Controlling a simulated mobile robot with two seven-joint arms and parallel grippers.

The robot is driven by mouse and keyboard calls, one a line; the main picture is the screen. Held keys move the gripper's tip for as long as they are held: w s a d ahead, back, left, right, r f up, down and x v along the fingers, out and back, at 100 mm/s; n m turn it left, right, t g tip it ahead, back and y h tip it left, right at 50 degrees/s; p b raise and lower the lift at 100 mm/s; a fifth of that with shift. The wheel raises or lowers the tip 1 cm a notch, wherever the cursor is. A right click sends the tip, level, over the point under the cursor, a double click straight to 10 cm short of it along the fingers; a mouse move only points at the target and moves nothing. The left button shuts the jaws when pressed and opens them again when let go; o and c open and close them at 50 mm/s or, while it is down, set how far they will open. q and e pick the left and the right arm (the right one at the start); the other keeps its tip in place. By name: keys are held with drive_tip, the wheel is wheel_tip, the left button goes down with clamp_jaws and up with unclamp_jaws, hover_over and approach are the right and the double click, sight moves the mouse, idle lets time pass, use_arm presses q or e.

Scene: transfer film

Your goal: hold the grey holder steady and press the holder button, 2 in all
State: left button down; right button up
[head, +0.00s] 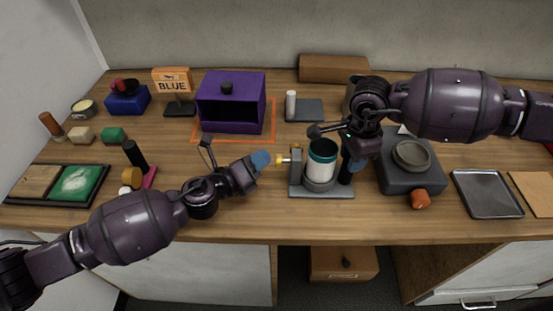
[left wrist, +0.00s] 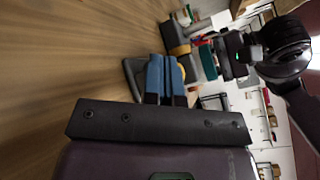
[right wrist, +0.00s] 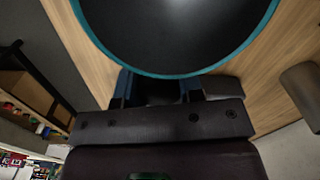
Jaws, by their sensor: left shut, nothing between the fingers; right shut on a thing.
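The grey holder (head: 297,176) stands on the counter with a white, teal-rimmed cup (head: 321,163) upright in it. Its yellow button (head: 281,160) sticks out on the left side. My left gripper (head: 263,159) is shut and empty, its blue fingertips pointing at the button from the left; contact is unclear. The fingers (left wrist: 166,78) also show shut in the left wrist view. My right gripper (head: 352,163) is shut on a dark upright part at the holder's right side. In the right wrist view, its fingers (right wrist: 158,90) flank a dark part beside the cup's rim (right wrist: 180,75).
A dark grey device (head: 408,178) with a round dish and orange knob stands close on the right, beside a metal tray (head: 487,194). A purple box (head: 231,99) and a BLUE sign (head: 173,81) stand behind. A black post (head: 134,153) stands left.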

use_arm(q)
drive_tip(key=shift+s+d, duration=0.15)
drive_tip(key=shift+d, duration=1.1)
idle(1.5)
drive_tip(key=shift+a, duration=1.4)
drive_tip(key=shift+w+a, duration=0.2)
drive_tip(key=shift+a, duration=1.1)
drive_tip(key=shift+w+a, duration=0.15)
drive_tip(key=shift+a, duration=1.1)
use_arm(e)
drive_tip(key=o, duration=1.1)
drive_tip(key=shift+c, duration=0.2)
drive_tip(key=shift+r, duration=0.1)
